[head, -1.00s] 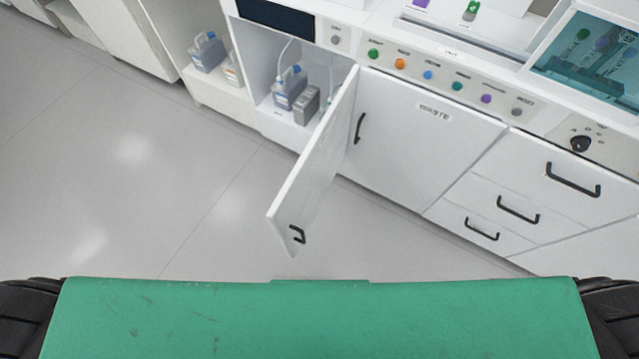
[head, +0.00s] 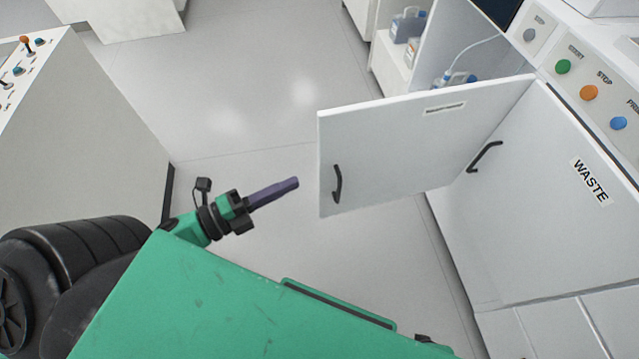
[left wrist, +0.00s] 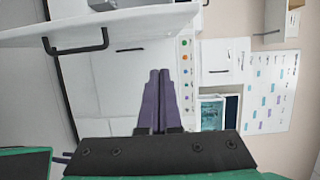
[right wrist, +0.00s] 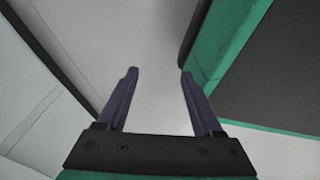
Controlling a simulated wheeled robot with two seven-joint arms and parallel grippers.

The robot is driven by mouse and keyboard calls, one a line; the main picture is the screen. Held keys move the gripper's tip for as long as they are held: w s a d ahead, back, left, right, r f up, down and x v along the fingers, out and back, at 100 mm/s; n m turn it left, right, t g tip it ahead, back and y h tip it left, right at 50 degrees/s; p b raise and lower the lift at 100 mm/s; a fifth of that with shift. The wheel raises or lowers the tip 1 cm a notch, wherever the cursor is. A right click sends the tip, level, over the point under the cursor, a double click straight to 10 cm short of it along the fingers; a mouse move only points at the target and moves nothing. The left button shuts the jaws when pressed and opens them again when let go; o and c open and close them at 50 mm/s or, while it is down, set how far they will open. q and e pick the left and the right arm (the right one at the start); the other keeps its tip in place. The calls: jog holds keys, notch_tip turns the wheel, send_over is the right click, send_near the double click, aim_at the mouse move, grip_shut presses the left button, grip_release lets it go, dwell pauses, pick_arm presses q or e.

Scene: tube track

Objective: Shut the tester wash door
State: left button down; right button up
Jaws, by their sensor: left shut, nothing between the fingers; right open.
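The wash door (head: 400,145) is a white panel standing wide open, swung out from the cabinet in the head view. Its outer face carries a small label and a black handle (head: 337,184) near the free edge. My left gripper (head: 296,183) is shut and empty, its purple fingers pointing at the door's free edge with a gap to it. In the left wrist view the door (left wrist: 140,24) spans the upper left, above the shut fingers (left wrist: 160,75). My right gripper (right wrist: 157,72) is open and empty over the floor; the door is not clear in that view.
The waste door (head: 550,190) is closed, right of the open door. Blue-capped jugs (head: 408,25) stand at the back. A grey console (head: 80,125) stands at the left. The floor (head: 240,90) between is free.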

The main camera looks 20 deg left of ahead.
aim_at(323, 148)
pick_arm(q)
jog(key=w+d, duration=0.1)
jog(key=w, duration=0.2)
jog(key=w+d, duration=0.1)
jog(key=w, duration=0.3)
jog(key=w+d+b, duration=0.1)
jog(key=w, duration=0.3)
jog(key=shift+d, duration=0.4)
jog(key=shift+w+a+r, duration=0.1)
jog(key=shift+w+a, duration=0.15)
pick_arm(e)
jog(key=w, duration=0.2)
jog(key=w+a+r, duration=0.1)
